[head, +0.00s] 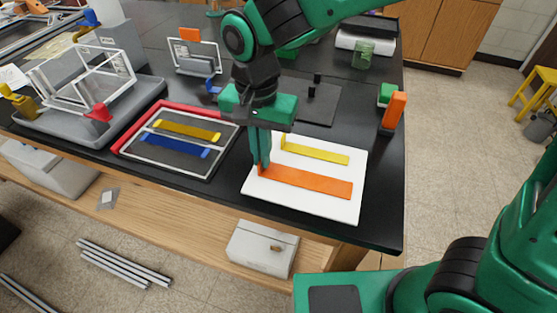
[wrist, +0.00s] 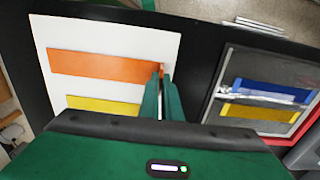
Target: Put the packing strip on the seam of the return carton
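No thing is clearly recognisable as a return carton or its seam. An orange strip (head: 310,181) with an upright tab at its left end lies on a white board (head: 345,210); it also shows in the wrist view (wrist: 100,65). A yellow strip (head: 318,151) lies behind it on the same board. I cannot tell which strip is the packing strip. My gripper (head: 263,160) points down at the orange strip's tab. In the wrist view its fingertips (wrist: 161,76) stand narrowly on either side of the tab; whether they press it is unclear.
Left of the board is a red-edged frame (head: 140,122) with a gold strip (head: 187,131) and a blue strip (head: 175,145). A clear box frame (head: 90,75) stands far left. An orange block (head: 394,112) stands at the right edge. The black table's front right corner is clear.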

